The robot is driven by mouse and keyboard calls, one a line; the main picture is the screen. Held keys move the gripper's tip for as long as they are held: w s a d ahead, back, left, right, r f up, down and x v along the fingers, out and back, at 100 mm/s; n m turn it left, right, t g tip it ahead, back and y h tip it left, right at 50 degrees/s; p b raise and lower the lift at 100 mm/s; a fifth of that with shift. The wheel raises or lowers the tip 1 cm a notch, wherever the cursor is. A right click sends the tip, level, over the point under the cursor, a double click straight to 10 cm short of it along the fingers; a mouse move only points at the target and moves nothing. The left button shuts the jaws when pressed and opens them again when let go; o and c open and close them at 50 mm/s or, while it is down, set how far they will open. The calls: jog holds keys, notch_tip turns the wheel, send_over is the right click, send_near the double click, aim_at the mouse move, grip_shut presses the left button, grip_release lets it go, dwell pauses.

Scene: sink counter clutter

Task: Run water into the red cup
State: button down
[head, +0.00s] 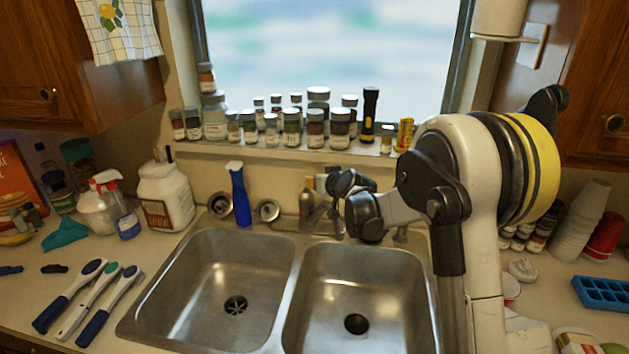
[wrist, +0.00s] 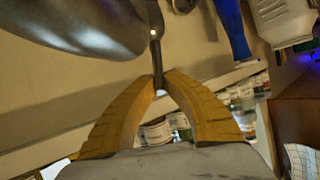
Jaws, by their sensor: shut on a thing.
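My gripper (wrist: 159,84) has its yellow fingers closed on a thin dark rod (wrist: 157,55), which looks like the faucet's lever. A smooth grey metal piece (wrist: 85,22), probably part of the faucet, is close beside it. In the head view the faucet (head: 318,215) stands behind the sink, partly hidden by my gripper and wrist. No water stream shows. A red cup (head: 604,236) stands upside down at the far right, next to stacked white cups. A smaller red and white cup (head: 511,289) is partly hidden behind my arm. The right basin (head: 335,280) holds no cup.
The left basin (head: 215,275) is empty. Several jars line the windowsill (head: 270,152). Brushes (head: 85,300) lie left; a blue ice tray (head: 603,292) lies right.

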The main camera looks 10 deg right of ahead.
jog(key=shift+w+a+r+g+p, duration=0.1)
jog(key=shift+w+r+g+p, duration=0.2)
jog(key=shift+r, duration=0.1)
jog(key=shift+w+g+h, duration=0.25)
jog(key=shift+g+h, duration=0.05)
jog(key=shift+g, duration=0.1)
jog(key=shift+f, duration=0.1)
jog(key=c, duration=1.4)
grip_release()
jog(key=shift+c, duration=0.2)
jog(key=shift+s, duration=0.1)
jog(key=v, duration=1.2)
